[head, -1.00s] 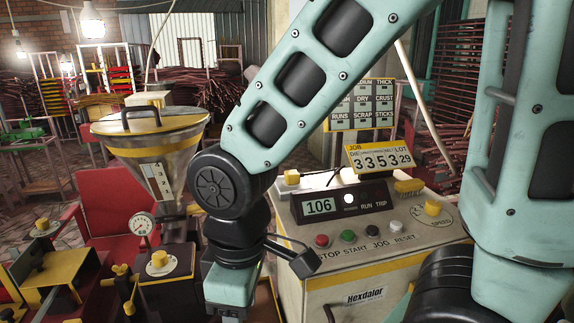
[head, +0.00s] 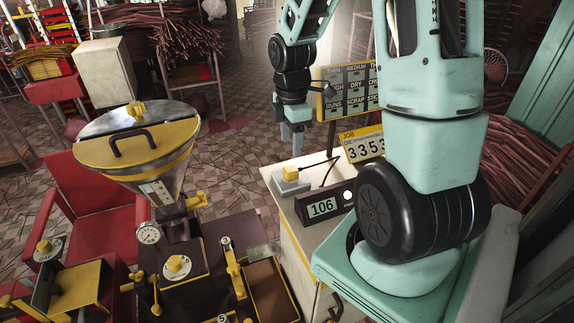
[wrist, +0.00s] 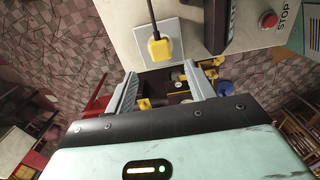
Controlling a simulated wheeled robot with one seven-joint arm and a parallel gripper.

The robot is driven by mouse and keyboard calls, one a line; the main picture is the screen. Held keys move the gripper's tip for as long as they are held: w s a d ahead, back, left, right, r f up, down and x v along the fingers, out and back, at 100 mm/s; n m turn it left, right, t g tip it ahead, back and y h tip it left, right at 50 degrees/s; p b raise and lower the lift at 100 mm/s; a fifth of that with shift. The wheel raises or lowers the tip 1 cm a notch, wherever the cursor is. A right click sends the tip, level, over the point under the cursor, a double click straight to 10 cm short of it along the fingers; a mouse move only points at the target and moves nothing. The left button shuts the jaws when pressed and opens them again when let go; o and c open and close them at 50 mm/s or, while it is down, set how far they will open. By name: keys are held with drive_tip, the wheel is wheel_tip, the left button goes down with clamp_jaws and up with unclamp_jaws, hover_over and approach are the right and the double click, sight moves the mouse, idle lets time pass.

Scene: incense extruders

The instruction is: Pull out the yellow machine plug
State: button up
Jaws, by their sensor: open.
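The yellow plug (head: 290,173) sits in a pale grey socket block (head: 284,187) on top of the white control cabinet, beside its display, with a dark cord running from it. In the wrist view the plug (wrist: 160,48) stands on the grey plate (wrist: 178,36) at the top centre. My gripper (head: 293,137) is above and behind the cabinet's far edge in the head view, apart from the plug. In the wrist view my gripper's two grey fingers (wrist: 160,76) are spread, with nothing held. The plug shows just beyond the fingertips, between their lines.
The "106" display (head: 321,207) stands next to the socket block. A sign board (head: 348,92) and a yellow job sign (head: 362,145) rise behind. A lidded hopper (head: 140,140) and a red chair (head: 95,195) are at left. The red stop button (wrist: 267,20) shows at upper right.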

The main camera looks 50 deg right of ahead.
sight(291, 168)
drive_tip(key=shift+f, duration=0.1)
wheel_tip(291, 168, down, 9)
drive_tip(key=b, duration=0.7)
drive_tip(key=shift+p, duration=0.35)
idle(1.2)
clamp_jaws()
drive_tip(key=shift+r+p, duration=3.15)
drive_tip(key=shift+p, duration=0.1)
